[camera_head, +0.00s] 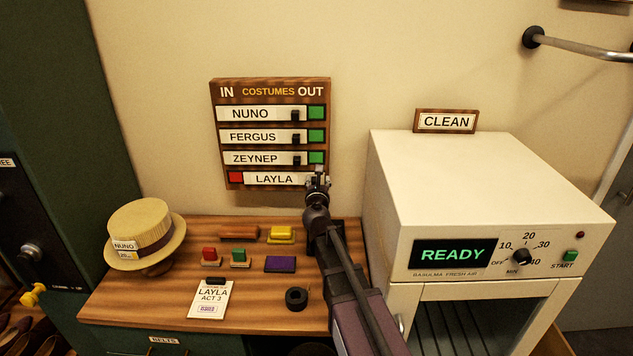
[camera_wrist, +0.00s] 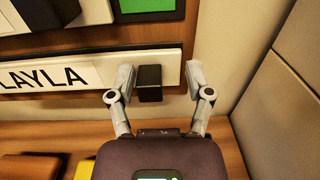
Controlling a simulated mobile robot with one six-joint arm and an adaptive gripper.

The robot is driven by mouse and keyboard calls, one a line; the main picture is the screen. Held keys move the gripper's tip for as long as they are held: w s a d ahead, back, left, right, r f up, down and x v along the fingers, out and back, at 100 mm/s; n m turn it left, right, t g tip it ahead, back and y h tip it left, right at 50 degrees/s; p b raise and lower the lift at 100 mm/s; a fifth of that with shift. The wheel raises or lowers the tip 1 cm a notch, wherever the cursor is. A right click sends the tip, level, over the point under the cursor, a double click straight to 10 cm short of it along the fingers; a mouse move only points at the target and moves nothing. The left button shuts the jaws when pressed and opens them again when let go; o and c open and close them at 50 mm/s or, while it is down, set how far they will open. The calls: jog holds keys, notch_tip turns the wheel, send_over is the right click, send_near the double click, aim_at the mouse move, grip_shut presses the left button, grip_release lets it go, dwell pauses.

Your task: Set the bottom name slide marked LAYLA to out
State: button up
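The costumes board (camera_head: 214,140) hangs on the wall with IN at left and OUT at right. Its bottom name slide marked LAYLA (camera_head: 270,179) sits at the right of its row, and a red patch (camera_head: 236,178) shows at the row's left end. In the wrist view the LAYLA slide (camera_wrist: 100,73) carries a black knob (camera_wrist: 149,82) near its right end. My gripper (camera_head: 318,183) is at this right end. In the wrist view my gripper (camera_wrist: 160,82) is open, one finger on each side of the knob. The left finger is very close to the knob; a wider gap shows at right.
The NUNO (camera_head: 250,114), FERGUS (camera_head: 253,137) and ZEYNEP (camera_head: 256,159) slides sit at left, with green patches at right. The white READY machine (camera_head: 390,210) stands close right of my arm. A straw hat (camera_head: 145,222) and small items lie on the wooden table (camera_head: 130,305).

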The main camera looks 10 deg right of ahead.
jog(key=shift+a, duration=0.25)
jog(key=v, duration=1.2)
jog(key=shift+d, duration=0.1)
jog(key=shift+s, duration=0.2)
